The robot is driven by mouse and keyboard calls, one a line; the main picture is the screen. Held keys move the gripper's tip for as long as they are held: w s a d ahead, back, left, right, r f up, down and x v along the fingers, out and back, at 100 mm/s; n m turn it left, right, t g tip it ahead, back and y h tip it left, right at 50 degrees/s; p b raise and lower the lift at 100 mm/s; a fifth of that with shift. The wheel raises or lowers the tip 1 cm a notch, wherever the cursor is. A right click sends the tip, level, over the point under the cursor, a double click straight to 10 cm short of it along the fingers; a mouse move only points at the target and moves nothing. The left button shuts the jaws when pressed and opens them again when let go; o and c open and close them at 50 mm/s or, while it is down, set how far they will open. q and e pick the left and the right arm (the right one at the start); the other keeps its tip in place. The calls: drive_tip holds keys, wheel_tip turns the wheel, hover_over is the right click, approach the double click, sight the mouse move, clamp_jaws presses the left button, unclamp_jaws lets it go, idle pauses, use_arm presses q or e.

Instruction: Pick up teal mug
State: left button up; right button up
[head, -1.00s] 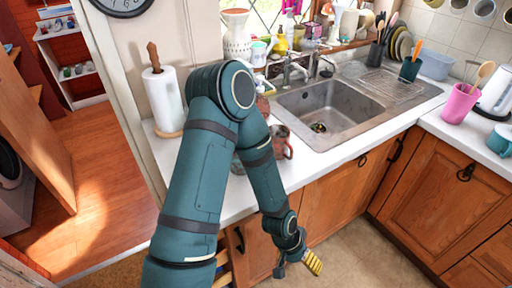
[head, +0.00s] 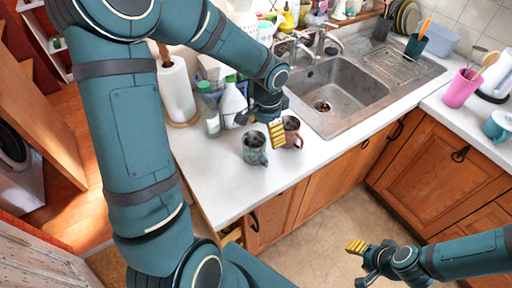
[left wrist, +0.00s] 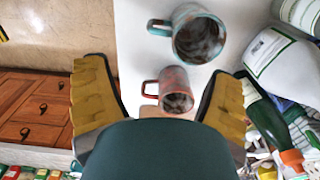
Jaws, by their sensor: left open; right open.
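A teal mug (head: 255,149) with reddish-brown patches stands upright near the counter's front edge. It also shows in the left wrist view (left wrist: 190,40), its handle pointing left. A reddish mug (head: 292,131) stands beside it, partly behind my left gripper. In the left wrist view this reddish mug (left wrist: 175,90) appears between my open fingers. My left gripper (head: 272,128) is open and empty above the counter near both mugs; contact cannot be told. My right gripper (head: 358,262) is open and empty in front of the lower cabinets. Another teal vessel (head: 496,127) stands at far right.
A spray bottle (head: 233,102), a green-capped bottle (head: 209,112) and a paper towel roll (head: 178,90) stand left of the mugs. The sink (head: 335,92) lies to the right. A pink cup (head: 461,88) is farther right. The counter's front left is clear.

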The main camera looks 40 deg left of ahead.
sight(264, 154)
use_arm(q)
wheel_tip(264, 154, down, 6)
drive_tip(key=shift+f, duration=0.2)
drive_tip(key=shift+s+a+f+b, duration=0.1)
drive_tip(key=shift+f+b, duration=0.15)
drive_tip(key=shift+f, duration=1.25)
drive_tip(key=shift+s+f+b, duration=0.1)
drive_tip(key=shift+f+b, duration=0.1)
drive_tip(key=shift+f, duration=1.3)
drive_tip(key=c, duration=1.4)
drive_tip(key=shift+r, duration=0.15)
